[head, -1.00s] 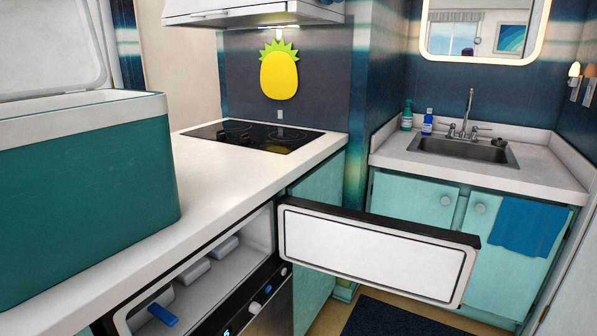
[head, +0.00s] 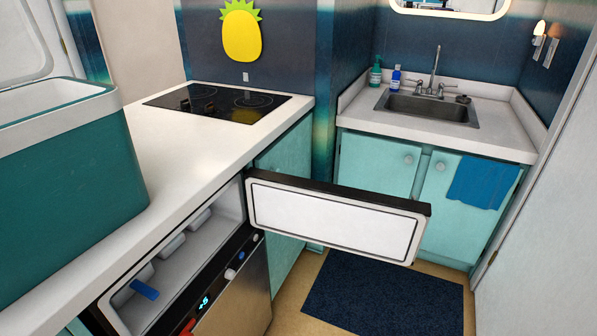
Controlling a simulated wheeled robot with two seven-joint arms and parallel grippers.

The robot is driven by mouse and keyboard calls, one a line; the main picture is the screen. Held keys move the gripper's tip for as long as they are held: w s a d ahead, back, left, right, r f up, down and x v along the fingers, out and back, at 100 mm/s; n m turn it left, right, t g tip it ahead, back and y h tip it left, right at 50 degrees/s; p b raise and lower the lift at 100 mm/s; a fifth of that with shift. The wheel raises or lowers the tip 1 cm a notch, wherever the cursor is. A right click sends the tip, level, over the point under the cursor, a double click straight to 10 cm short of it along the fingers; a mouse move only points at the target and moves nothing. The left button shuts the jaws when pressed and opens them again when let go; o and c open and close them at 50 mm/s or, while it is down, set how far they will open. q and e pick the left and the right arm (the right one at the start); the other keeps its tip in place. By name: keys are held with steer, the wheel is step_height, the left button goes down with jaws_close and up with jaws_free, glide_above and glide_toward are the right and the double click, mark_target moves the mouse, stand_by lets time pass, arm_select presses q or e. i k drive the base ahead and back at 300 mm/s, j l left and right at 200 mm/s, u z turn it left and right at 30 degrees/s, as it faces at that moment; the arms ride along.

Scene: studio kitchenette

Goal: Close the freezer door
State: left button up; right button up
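The freezer door (head: 330,219) stands wide open in the head view. Its white inner panel with a dark rim faces me, and it juts out to the right from the cabinet front. The open freezer compartment (head: 205,255) is under the white counter at lower left, with pale blocks and a blue item (head: 145,289) inside. A control strip with a lit display (head: 203,302) runs below the opening. Neither of my grippers shows in the view.
A teal cooler (head: 65,185) stands on the white counter (head: 190,150), with a black cooktop (head: 217,103) behind it. Sink cabinets (head: 380,165) with a hanging blue towel (head: 484,182) stand beyond the door. A dark blue mat (head: 385,295) lies on clear floor. A pale wall closes off the right.

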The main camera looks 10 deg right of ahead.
mark_target(390, 229)
steer(key=i+l+u, duration=0.25)
steer(key=l+u, duration=0.2)
steer(key=l, duration=0.2)
steer(key=i+l+u, duration=0.15)
steer(key=l+u, duration=0.25)
steer(key=l, duration=0.25)
steer(key=l+u, duration=0.45)
steer(key=l, duration=0.3)
steer(key=l+u, duration=0.4)
steer(key=l, duration=0.3)
steer(key=l+u, duration=0.25)
steer(key=l, duration=0.2)
steer(key=k+l+u, duration=0.1)
steer(key=l+u, duration=0.15)
steer(key=l, duration=0.15)
steer(key=k+l+u, duration=0.1)
steer(key=l+u, duration=0.2)
steer(key=k+l+u, duration=0.25)
steer(key=l, duration=0.25)
steer(key=i, duration=0.1)
